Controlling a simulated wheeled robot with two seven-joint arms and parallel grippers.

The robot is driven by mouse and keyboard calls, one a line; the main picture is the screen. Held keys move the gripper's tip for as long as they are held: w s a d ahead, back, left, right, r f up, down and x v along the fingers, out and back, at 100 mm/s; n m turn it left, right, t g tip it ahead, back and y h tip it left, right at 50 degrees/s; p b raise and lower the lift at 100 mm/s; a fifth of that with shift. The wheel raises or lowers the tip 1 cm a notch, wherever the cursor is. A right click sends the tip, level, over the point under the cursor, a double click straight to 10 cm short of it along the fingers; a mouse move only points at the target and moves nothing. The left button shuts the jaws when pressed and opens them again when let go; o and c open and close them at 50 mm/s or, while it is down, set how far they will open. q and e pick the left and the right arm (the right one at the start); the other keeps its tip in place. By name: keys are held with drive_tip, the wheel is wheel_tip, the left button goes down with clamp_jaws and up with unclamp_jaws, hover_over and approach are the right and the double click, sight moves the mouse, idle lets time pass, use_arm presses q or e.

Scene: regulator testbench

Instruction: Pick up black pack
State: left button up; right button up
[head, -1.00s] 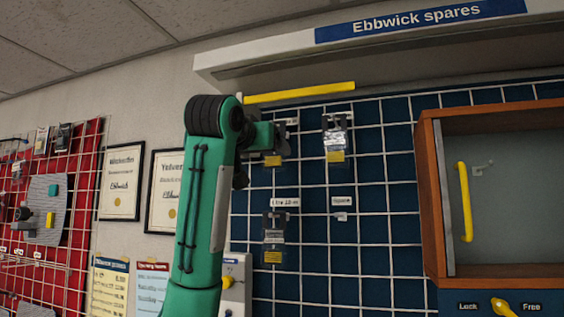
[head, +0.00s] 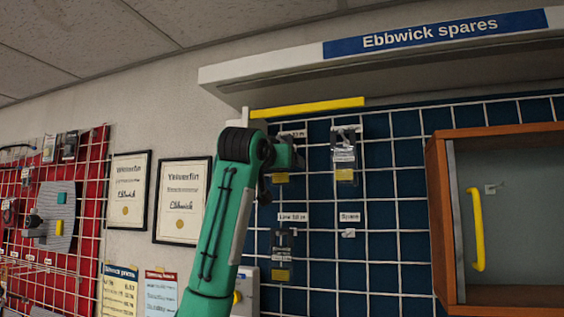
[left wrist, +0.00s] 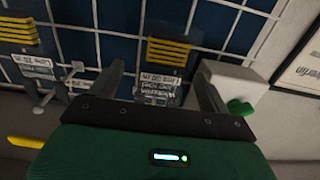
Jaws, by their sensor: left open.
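A black pack with a yellow-striped label hangs at the upper left of the blue grid wall; its yellow end (head: 281,178) shows below my left gripper (head: 287,157) in the head view. In the left wrist view, which looks upside down, the pack (left wrist: 166,52) shows between the two spread fingers of my left gripper (left wrist: 163,85). The gripper is open; contact with the pack cannot be told. Similar packs hang to the right (head: 344,158) and below (head: 281,256). My right gripper is not in view.
A yellow bar (head: 307,107) runs just above the packs, under a white canopy (head: 285,78). A pale box with a green part (left wrist: 228,85) sits beside one finger. A wooden-framed cabinet (head: 440,215) with a yellow handle (head: 477,230) stands at the right.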

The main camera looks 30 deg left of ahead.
use_arm(q)
drive_tip(key=p+x, duration=0.2)
drive_tip(key=x, duration=0.1)
drive_tip(key=shift+w+a, duration=0.15)
drive_tip(key=shift+w, duration=0.15)
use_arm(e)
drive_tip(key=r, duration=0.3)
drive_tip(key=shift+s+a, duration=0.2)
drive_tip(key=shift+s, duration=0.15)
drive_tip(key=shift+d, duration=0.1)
use_arm(q)
drive_tip(key=c, duration=1.1)
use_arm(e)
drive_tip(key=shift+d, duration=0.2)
use_arm(q)
drive_tip(key=shift+r, duration=0.1)
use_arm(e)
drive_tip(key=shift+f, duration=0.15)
